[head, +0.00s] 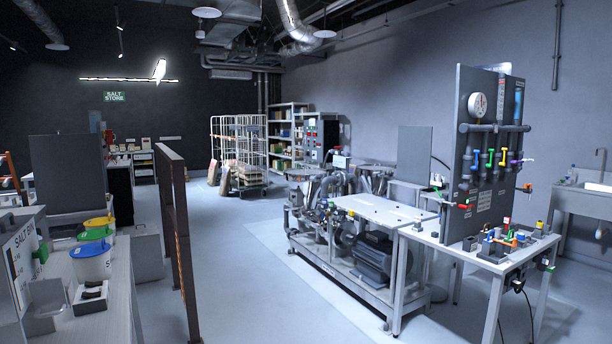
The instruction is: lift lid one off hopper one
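I cannot read a number on either, so I cannot tell which is hopper one. They are small here, and pipework and fittings partly cover them. I cannot make out a separate lid on either vessel. Neither of my grippers shows in the head view.
A steel skid table (380,209) with a motor below stands centre right, beside a valve panel (484,150). A brown post frame (175,225) stands left of the open floor (270,290). Buckets (92,262) sit on the left counter. A wire cage trolley (240,150) stands behind.

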